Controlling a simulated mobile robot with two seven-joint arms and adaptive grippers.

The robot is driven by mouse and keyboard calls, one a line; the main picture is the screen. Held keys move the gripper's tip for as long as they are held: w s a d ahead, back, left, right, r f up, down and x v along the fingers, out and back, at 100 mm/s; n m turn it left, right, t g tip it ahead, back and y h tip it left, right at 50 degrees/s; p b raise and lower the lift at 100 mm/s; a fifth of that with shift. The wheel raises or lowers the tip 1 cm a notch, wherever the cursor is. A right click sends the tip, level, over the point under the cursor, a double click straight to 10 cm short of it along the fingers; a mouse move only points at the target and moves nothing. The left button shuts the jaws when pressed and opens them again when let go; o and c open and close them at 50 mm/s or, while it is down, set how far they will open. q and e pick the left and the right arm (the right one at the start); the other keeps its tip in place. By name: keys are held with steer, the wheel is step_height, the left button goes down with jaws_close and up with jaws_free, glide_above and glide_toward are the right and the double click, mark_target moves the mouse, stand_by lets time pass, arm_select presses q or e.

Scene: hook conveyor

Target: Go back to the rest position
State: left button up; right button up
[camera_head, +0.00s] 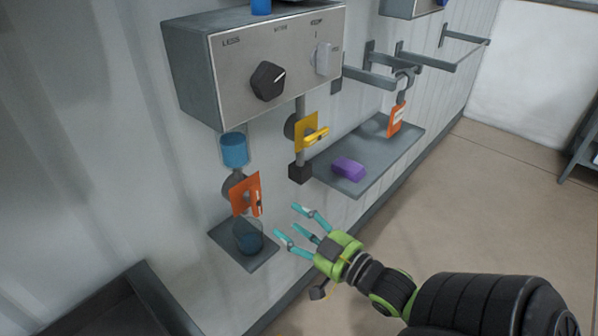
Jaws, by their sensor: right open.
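My right gripper (300,231) has a green body and teal fingers. Its fingers are spread and empty, in front of the wall and to the right of a cup with blue contents (248,238). The cup stands on a small grey shelf (264,262). Above it is an orange valve plate (245,193) under a blue cylinder (235,150). My right arm comes in from the lower right. My left gripper does not show.
A grey control box (195,75) with a black knob (268,81) and a switch (323,58) hangs on the wall. Below it is a yellow valve (307,134). A purple block (348,168) lies on a grey shelf (375,160). Hooks (425,62) stick out at upper right.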

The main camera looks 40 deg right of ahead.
steer(key=shift+s, duration=0.4)
steer(key=s+d+f+m+g+h+b, duration=0.1)
steer(key=s+f+g, duration=0.15)
steer(key=f, duration=0.95)
steer(key=s+d+f+g+h+b, duration=0.1)
steer(key=f+g, duration=0.2)
steer(key=f, duration=0.9)
steer(key=s+d+f+m+g, duration=0.1)
steer(key=s+f+g, duration=0.1)
steer(key=f, duration=0.9)
steer(key=s+a+f+n+g+b, duration=0.1)
steer(key=s+a+f+g, duration=0.3)
steer(key=s+f, duration=0.8)
steer(key=s+a+f+n+g+b, duration=0.1)
steer(key=s+a+f+n+g, duration=0.1)
steer(key=s+a+f+g, duration=0.3)
steer(key=s+a+f, duration=0.3)
steer(key=s+f, duration=0.4)
steer(key=f, duration=0.1)
steer(key=shift+s+a+y, duration=0.2)
steer(key=shift+a+y, duration=0.2)
